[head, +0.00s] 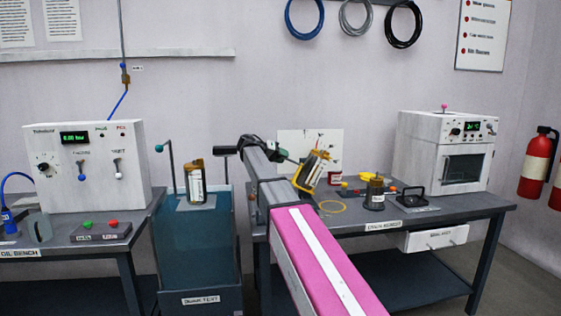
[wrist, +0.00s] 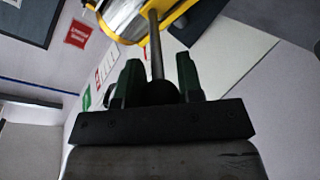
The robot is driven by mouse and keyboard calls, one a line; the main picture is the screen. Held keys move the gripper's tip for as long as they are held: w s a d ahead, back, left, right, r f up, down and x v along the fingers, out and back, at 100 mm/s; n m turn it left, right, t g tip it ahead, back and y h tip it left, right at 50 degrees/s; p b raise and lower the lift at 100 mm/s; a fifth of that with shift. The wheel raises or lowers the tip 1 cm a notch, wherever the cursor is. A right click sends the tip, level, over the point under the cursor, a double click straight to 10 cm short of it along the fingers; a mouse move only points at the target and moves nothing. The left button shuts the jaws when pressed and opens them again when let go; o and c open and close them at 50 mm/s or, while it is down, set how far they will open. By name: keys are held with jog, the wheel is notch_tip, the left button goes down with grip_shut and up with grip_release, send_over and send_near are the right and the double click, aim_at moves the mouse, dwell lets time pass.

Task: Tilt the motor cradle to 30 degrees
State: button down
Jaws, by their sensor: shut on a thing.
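The motor cradle (head: 313,171) stands on the right-hand bench, with yellow edges around a silver-and-dark motor body. It leans over to the right; I cannot read its angle. In the wrist view the yellow-edged cradle (wrist: 150,18) shows at the top, cut off by the frame. A thin dark rod (wrist: 155,45) runs from it down to a dark round knob between my fingers. My gripper (head: 283,154) is to the left of the cradle and is shut on this handle. Its green fingers in the wrist view (wrist: 157,78) sit on both sides of the knob, which they partly hide.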

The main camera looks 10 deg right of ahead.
jog(key=shift+d+r, duration=0.15)
jog(key=shift+r, duration=0.2)
dwell(0.3)
jog(key=c, duration=0.8)
grip_release()
jog(key=v, duration=1)
jog(key=shift+s+a+r, duration=0.1)
jog(key=shift+a, duration=0.25)
